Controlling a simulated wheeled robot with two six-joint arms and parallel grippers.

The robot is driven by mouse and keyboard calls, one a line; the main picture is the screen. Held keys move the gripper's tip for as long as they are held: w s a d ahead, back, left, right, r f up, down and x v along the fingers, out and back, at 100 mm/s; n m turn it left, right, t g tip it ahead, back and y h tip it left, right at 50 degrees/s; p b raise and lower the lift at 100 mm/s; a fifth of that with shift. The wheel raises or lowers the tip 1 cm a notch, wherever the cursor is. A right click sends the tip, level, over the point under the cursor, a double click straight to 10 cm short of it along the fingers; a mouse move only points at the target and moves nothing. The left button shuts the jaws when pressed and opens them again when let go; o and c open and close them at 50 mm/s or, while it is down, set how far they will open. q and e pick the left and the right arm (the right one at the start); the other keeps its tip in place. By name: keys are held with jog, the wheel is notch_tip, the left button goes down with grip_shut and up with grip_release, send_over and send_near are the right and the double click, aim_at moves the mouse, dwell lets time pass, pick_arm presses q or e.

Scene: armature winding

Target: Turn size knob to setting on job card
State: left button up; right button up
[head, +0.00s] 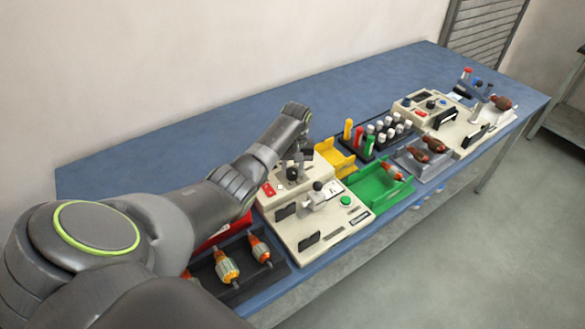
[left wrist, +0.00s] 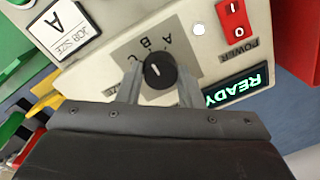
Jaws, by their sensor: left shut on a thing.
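The black size knob (left wrist: 160,72) sits on a grey dial plate lettered A, B and C on the beige machine (head: 318,226). My left gripper (left wrist: 158,74) is shut on it, one finger on each side. The white mark on the knob leans up-left in the wrist view, roughly towards B; the exact setting is hard to tell. The job card (left wrist: 64,27) reads A, job size. In the head view my left gripper (head: 298,162) is over the back of the machine and the knob is hard to make out there.
A red power switch (left wrist: 234,17) and a lit READY display (left wrist: 237,88) are beside the knob. A green tray (head: 376,190) and a yellow bin (head: 334,157) stand right of the machine. A dark tray with armatures (head: 228,268) is on its left. The blue table's back is clear.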

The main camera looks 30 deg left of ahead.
pick_arm(q)
jog(key=shift+r, duration=0.1)
jog(key=shift+r+m+p, duration=0.1)
jog(key=shift+m+p, duration=0.7)
jog(key=shift+m, duration=0.1)
jog(key=shift+m+p, duration=0.75)
jog(key=shift+m, duration=0.45)
jog(key=m+p, duration=0.1)
jog(key=m, duration=0.3)
jog(key=shift+m+t+p, duration=0.3)
jog(key=shift+p, duration=0.1)
jog(key=o, duration=1)
